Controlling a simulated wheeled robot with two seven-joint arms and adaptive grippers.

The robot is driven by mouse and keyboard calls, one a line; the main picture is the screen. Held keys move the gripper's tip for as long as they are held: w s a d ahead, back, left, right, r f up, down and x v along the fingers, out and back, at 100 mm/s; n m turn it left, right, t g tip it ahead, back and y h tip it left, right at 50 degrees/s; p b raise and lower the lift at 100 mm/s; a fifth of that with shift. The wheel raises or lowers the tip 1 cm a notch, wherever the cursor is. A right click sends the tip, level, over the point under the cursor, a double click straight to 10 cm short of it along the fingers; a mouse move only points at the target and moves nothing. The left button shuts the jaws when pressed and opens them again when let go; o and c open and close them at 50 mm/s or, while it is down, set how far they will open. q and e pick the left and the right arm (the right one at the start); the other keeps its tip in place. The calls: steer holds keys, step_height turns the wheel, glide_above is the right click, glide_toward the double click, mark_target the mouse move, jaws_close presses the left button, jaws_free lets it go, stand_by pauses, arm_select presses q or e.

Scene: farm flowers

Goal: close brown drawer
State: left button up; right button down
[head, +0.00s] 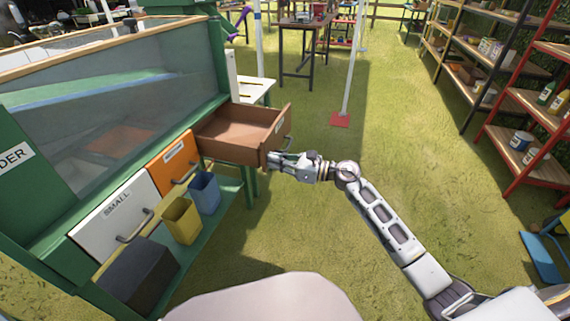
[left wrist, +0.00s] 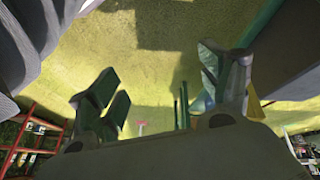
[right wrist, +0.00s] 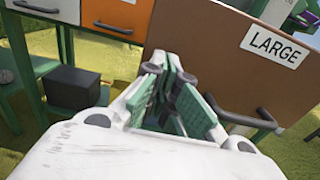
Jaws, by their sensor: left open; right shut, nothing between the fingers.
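The brown drawer (head: 238,134) stands open, pulled out to the right from the green cabinet (head: 215,52), and its inside looks empty. In the right wrist view its front, labelled LARGE (right wrist: 235,60), fills the upper right, with a dark handle (right wrist: 248,120) low on it. My right gripper (head: 272,160) is shut and empty, at the near end of the drawer front; I cannot tell whether it touches. In the right wrist view the right gripper (right wrist: 178,85) is close before the drawer front, left of the handle. My left gripper (left wrist: 165,95) is open and empty above grass, outside the head view.
An orange drawer (head: 172,160) and a white drawer labelled SMALL (head: 115,215) are closed beside it. Yellow (head: 182,220) and blue (head: 205,192) bins and a dark box (head: 138,277) stand below. Open grass (head: 290,230) lies right of the cabinet. A red shelf (head: 525,110) stands far right.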

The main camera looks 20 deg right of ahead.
steer(key=b, duration=0.1)
glide_toward(209, 146)
steer(key=shift+w+d+f, duration=0.5)
steer(key=shift+d+f, duration=0.25)
steer(key=shift+f, duration=0.2)
steer(key=b+x, duration=0.3)
steer(key=x, duration=0.8)
steer(key=shift+w+a+b, duration=0.15)
steer(key=shift+a+b, duration=0.1)
steer(key=shift+b, duration=0.1)
steer(key=shift+w+a, duration=0.3)
steer(key=shift+a, duration=0.05)
arm_select(q)
step_height(209, 146, down, 10)
steer(key=d+n+t+h, duration=0.1)
steer(key=d, duration=0.1)
steer(key=shift+d+t, duration=0.15)
steer(key=shift+t, duration=0.25)
arm_select(e)
steer(key=shift+r, duration=0.1)
steer(key=shift+r, duration=0.1)
arm_select(q)
steer(key=shift+s+f, duration=0.1)
arm_select(e)
steer(key=shift+d, duration=0.15)
